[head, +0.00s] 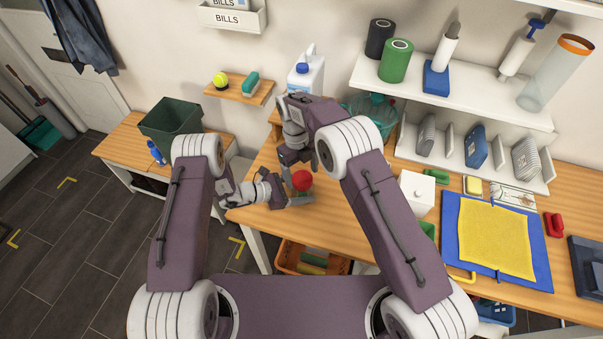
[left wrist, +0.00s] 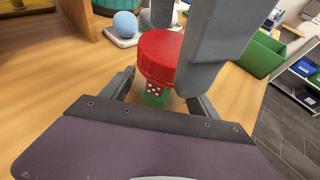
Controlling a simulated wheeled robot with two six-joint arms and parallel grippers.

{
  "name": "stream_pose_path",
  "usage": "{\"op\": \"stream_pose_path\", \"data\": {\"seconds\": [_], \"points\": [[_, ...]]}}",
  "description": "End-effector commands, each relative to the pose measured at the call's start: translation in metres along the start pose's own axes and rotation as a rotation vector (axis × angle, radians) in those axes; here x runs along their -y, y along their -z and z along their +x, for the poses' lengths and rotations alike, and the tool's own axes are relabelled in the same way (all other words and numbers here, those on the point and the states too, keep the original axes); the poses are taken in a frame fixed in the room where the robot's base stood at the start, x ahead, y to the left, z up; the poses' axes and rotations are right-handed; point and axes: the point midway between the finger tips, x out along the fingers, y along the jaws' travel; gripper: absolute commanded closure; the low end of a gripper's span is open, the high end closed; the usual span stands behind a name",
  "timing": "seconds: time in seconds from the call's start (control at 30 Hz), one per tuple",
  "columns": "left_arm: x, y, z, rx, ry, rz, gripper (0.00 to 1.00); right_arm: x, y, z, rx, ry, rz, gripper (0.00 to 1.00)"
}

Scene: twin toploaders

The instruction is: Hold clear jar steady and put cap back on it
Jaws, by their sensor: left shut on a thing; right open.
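The red cap (head: 301,180) is at the table's left part, at the top of the clear jar. In the left wrist view the cap (left wrist: 158,52) looks level, and red and green dice show through the jar (left wrist: 155,93) just below it. I cannot tell whether the cap is fully seated. My left gripper (head: 296,198) is shut on the jar, low on its body; its fingers (left wrist: 160,98) show on both sides. My right gripper (head: 293,163) is open just above the cap; its grey fingers hide part of the cap in the left wrist view.
A blue ball (left wrist: 125,24) rests on a white base behind the jar. A white box (head: 417,193) and a blue mat (head: 452,240) with a yellow cloth (head: 495,240) lie to the right. An orange crate (head: 288,262) is below the table. A green bin (head: 171,118) stands left.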

Motion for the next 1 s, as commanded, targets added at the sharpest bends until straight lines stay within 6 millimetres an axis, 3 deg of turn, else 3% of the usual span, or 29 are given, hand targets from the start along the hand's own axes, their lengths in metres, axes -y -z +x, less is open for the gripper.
{"op": "stream_pose_path", "data": {"seconds": [0.3,0.67,0.77,1.0], "points": [[0.000,0.000,0.000,0.000,0.000,0.000,1.00,0.000,0.006,-0.038,0.001,0.000,-0.001,0.20],[0.000,0.000,0.000,0.000,0.000,0.000,1.00,0.000,0.006,-0.039,0.000,0.000,-0.032,0.23],[0.000,0.000,0.000,0.000,0.000,0.000,1.00,0.000,0.005,-0.039,0.002,0.001,-0.188,0.23],[0.000,0.000,0.000,0.000,-0.001,0.000,1.00,0.001,0.001,-0.037,0.020,0.014,-0.963,0.23]]}}
